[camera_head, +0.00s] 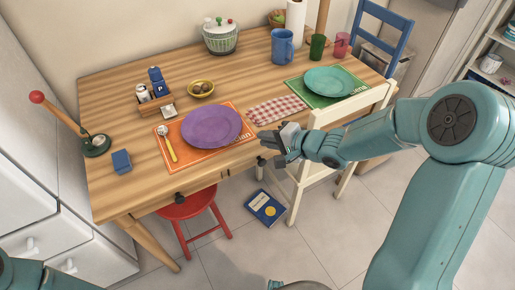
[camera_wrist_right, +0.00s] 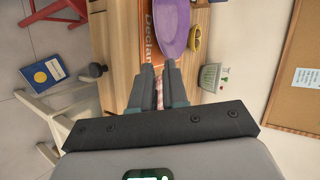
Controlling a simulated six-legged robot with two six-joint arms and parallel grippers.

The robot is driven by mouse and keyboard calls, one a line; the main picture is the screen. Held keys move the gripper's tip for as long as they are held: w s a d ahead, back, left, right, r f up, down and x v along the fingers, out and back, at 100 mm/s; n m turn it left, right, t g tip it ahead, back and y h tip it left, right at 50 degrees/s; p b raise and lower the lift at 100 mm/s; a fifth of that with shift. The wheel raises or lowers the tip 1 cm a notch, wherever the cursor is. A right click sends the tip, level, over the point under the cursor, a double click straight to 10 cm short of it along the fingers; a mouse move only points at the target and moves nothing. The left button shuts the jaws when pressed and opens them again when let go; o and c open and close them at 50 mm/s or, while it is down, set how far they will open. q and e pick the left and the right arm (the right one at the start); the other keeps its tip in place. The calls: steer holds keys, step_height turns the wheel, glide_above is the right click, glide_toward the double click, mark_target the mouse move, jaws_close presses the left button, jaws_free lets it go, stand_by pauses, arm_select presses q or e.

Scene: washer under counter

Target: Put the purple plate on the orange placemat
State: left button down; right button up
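The purple plate (camera_head: 211,127) lies on the orange placemat (camera_head: 187,158) on the wooden table, covering much of the mat. A spoon with a yellow handle (camera_head: 170,150) lies on the mat's left part. In the right wrist view the plate (camera_wrist_right: 172,22) and a strip of the placemat (camera_wrist_right: 150,45) show ahead of the fingers. My right gripper (camera_head: 273,145) is near the table's front edge, right of the plate and apart from it. In the right wrist view its fingers (camera_wrist_right: 159,75) are a little apart, with nothing held between them. My left gripper is out of view.
A red checkered cloth (camera_head: 276,109) lies right of the plate. A teal plate (camera_head: 329,81) sits on a green mat. A yellow bowl (camera_head: 201,89) stands behind the purple plate. A cream chair (camera_head: 322,150) stands close beside my right gripper; a red stool (camera_head: 190,207) is below the table.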

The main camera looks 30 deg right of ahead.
steer(key=s+a+f+n+g, duration=0.2)
steer(key=s+a+f, duration=0.15)
steer(key=f, duration=0.35)
steer(key=s+a+f+n+g, duration=0.2)
steer(key=a+f, duration=0.2)
steer(key=f, duration=0.4)
steer(key=s+a+f+n+g, duration=0.3)
steer(key=s+f, duration=0.2)
steer(key=s, duration=0.3)
steer(key=s+a+f+n+g+h, duration=0.1)
steer(key=s+a+f+n+g, duration=0.3)
steer(key=s, duration=0.5)
steer(key=shift+f, duration=0.95)
steer(key=shift+a, duration=0.1)
step_height(320, 180, up, 8)
steer(key=p, duration=0.7)
steer(key=shift+p, duration=0.35)
steer(key=shift+f, duration=0.15)
